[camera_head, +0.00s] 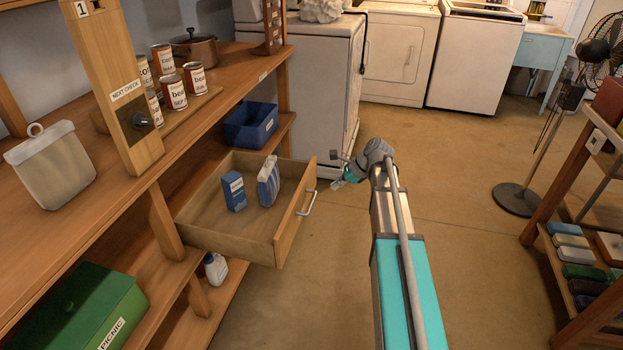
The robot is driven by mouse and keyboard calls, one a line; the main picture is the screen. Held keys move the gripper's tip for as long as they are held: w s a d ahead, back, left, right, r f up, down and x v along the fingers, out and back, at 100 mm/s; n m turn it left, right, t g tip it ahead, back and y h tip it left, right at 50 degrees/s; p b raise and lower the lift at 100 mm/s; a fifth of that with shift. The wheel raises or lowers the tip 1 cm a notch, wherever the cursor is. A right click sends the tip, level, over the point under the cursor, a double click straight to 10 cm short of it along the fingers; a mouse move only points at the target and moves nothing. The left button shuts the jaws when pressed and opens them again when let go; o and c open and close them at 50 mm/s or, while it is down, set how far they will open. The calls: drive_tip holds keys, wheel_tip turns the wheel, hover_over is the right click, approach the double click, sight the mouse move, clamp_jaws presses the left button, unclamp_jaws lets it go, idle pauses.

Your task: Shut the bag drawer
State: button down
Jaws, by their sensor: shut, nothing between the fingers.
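The bag drawer (222,240) is a wooden drawer pulled well out of the shelf unit on the left. Its front panel (294,212) faces right and carries a silver bar handle (307,203). Inside stand a blue box (233,191) and a blue-and-white striped bag (269,182). My arm reaches forward from the bottom of the view. My gripper (338,184) is at its far end, to the right of the drawer front's far end and apart from the handle in the picture. It is small here, shut and empty.
The shelf unit holds cans (170,91), a pot (194,48), a blue bin (251,124) and a green picnic box (83,306). A white appliance (315,90) stands behind the drawer. A fan (517,197) and a rack (588,310) stand right. The floor between is clear.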

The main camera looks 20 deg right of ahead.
drive_tip(key=w+d+r+m, duration=0.1)
drive_tip(key=w+d+r+m+t, duration=0.1)
drive_tip(key=d+m, duration=0.1)
drive_tip(key=shift+w+d+r+y+p, duration=0.2)
drive_tip(key=shift+w+r+y+p, duration=0.05)
drive_tip(key=shift+w+y+p, duration=0.15)
drive_tip(key=shift+f, duration=0.15)
drive_tip(key=b, duration=0.7)
approach(305, 187)
drive_tip(key=x, duration=0.5)
drive_tip(key=shift+s+d+f, duration=0.1)
drive_tip(key=shift+s+f, duration=0.15)
drive_tip(key=shift+f, duration=0.15)
drive_tip(key=shift+w+a, duration=0.45)
drive_tip(key=shift+a, duration=0.25)
